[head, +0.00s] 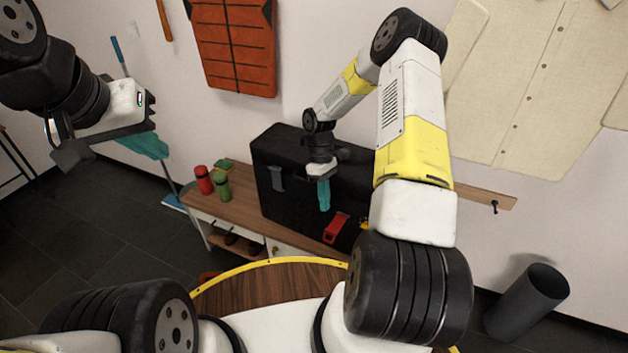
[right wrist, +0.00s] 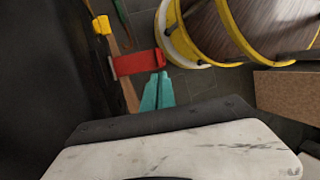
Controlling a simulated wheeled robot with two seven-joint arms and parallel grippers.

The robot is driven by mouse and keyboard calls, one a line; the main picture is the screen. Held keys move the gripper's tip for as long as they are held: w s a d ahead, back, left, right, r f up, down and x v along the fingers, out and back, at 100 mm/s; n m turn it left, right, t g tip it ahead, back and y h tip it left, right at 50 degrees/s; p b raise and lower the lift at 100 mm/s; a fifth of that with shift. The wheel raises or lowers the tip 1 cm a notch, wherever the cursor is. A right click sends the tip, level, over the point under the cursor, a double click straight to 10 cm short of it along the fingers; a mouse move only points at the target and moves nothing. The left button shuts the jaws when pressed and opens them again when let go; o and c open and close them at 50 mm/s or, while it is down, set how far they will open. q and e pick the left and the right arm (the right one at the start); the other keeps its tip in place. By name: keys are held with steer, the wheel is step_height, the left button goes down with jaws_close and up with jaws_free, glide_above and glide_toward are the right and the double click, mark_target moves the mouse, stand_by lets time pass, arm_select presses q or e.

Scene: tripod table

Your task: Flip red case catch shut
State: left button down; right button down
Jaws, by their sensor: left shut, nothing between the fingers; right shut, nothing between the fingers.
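The large black case (head: 290,150) stands on the wooden bench. Its red catch (head: 336,227) is low on the front face, and in the right wrist view the catch (right wrist: 138,63) sticks out from the dark case wall. A yellow catch (right wrist: 102,25) is beside it, and a grey catch (head: 277,178) is further left on the case. My right gripper (head: 323,195) is shut and empty, fingers down, above and left of the red catch. In the right wrist view its teal fingertips (right wrist: 160,80) appear close to the catch's outer end; contact cannot be told. My left gripper (head: 150,146) is shut and empty, far left.
A red bottle (head: 204,181) and a green bottle (head: 222,187) stand on the bench (head: 215,205) left of the case. A round table with a yellow rim (head: 270,262) is in front of me. A dark bin (head: 528,300) stands at the right. My right arm hides the case's right part.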

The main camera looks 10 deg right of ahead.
steer(key=shift+r, duration=0.1)
stand_by(0.7)
steer(key=shift+r, duration=0.7)
steer(key=shift+r, duration=0.1)
steer(key=v, duration=0.7)
steer(key=shift+w+r, duration=0.2)
steer(key=shift+r, duration=0.05)
